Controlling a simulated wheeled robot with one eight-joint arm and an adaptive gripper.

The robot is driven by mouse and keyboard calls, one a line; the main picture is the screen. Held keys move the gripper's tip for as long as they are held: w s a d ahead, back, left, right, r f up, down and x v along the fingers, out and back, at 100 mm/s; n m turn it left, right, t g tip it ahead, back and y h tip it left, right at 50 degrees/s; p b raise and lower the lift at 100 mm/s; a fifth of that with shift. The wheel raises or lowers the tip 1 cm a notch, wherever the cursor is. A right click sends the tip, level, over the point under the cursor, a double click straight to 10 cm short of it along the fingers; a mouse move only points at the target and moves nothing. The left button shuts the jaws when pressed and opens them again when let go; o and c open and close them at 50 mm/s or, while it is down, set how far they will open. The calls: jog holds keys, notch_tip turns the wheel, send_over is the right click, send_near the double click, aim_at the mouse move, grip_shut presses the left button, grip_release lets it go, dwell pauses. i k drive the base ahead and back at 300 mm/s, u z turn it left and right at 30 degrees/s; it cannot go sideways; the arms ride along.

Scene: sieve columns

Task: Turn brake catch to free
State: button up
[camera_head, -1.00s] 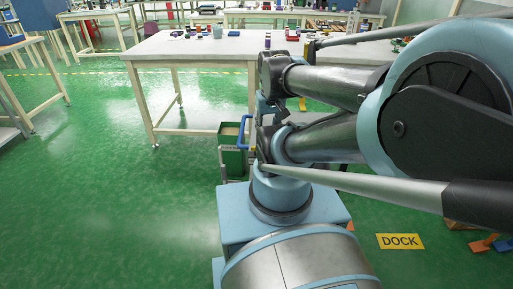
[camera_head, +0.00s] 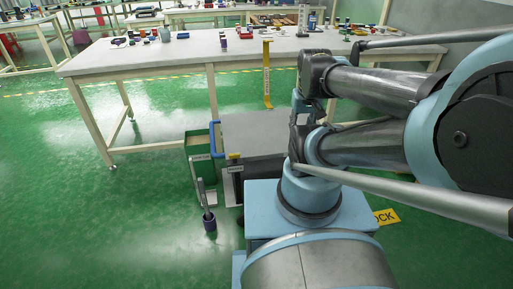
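A low cart with a grey top (camera_head: 252,130) and a blue handle (camera_head: 214,139) stands on the floor left of my arm. A small yellow part (camera_head: 235,156) sits at its near left corner, above a pale label plate (camera_head: 236,168). Below and left, a grey upright bar ends at a dark purple round piece (camera_head: 210,222) near the floor. I cannot tell which of these parts is the brake catch or how it is set. My arm hides the cart's right side. My gripper cannot be made out.
A green bin (camera_head: 199,168) stands at the cart's left. A long table (camera_head: 150,57) with small bottles and tools stands behind, with a yellow hanging strip (camera_head: 267,80) at its front. A yellow DOCK sign (camera_head: 386,217) lies right. The floor at left is clear.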

aim_at(235, 156)
jog(key=z, duration=0.7)
jog(key=k, duration=1.05)
jog(key=u, duration=0.95)
